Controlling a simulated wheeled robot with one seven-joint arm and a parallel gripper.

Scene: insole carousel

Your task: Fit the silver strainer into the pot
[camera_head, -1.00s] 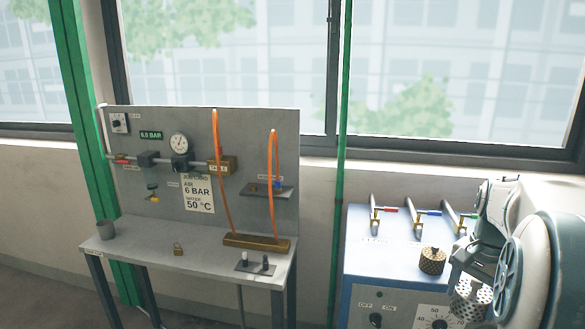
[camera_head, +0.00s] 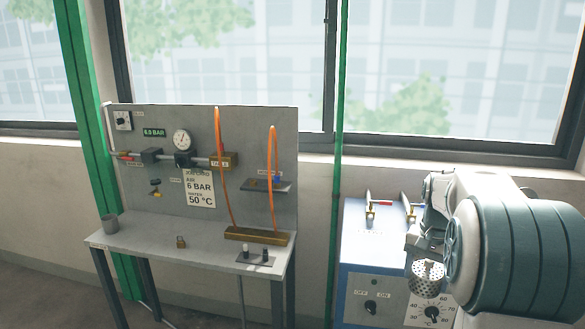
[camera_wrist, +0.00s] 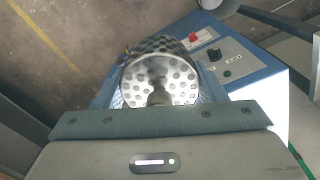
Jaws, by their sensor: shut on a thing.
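The silver strainer (camera_head: 428,279), a round metal cup full of holes, hangs below my gripper (camera_head: 423,250) in front of the blue machine in the head view. In the wrist view the strainer (camera_wrist: 160,78) faces the camera with its round holed face and a central stem. My gripper is shut on the strainer; the fingertips are mostly hidden.
The blue machine (camera_head: 372,245) has dials on its front and lever taps (camera_head: 370,212) on top; my arm covers its right part. Floor shows between bench and machine.

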